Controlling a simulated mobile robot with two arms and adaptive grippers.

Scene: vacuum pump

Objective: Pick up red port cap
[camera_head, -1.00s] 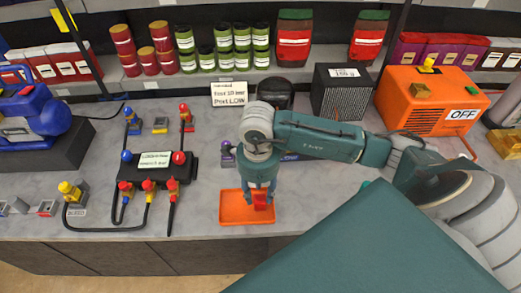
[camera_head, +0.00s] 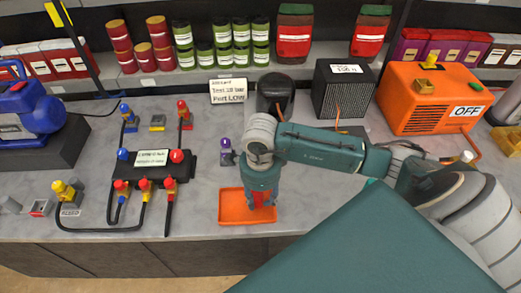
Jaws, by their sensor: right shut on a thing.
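The red port cap (camera_head: 262,199) shows as a small red patch between the fingers of my right gripper (camera_head: 264,203), at the orange tray (camera_head: 232,218) on the near part of the bench. My right gripper points down over the tray and is shut on the cap. The fingers hide most of the cap, and I cannot tell whether it touches the tray floor. My left gripper is not in view.
A black manifold (camera_head: 180,166) with hoses and coloured valves stands left of the tray. A purple-topped piece (camera_head: 226,153) stands just behind the tray. An orange machine (camera_head: 425,98) and a black box (camera_head: 342,95) are at the back right.

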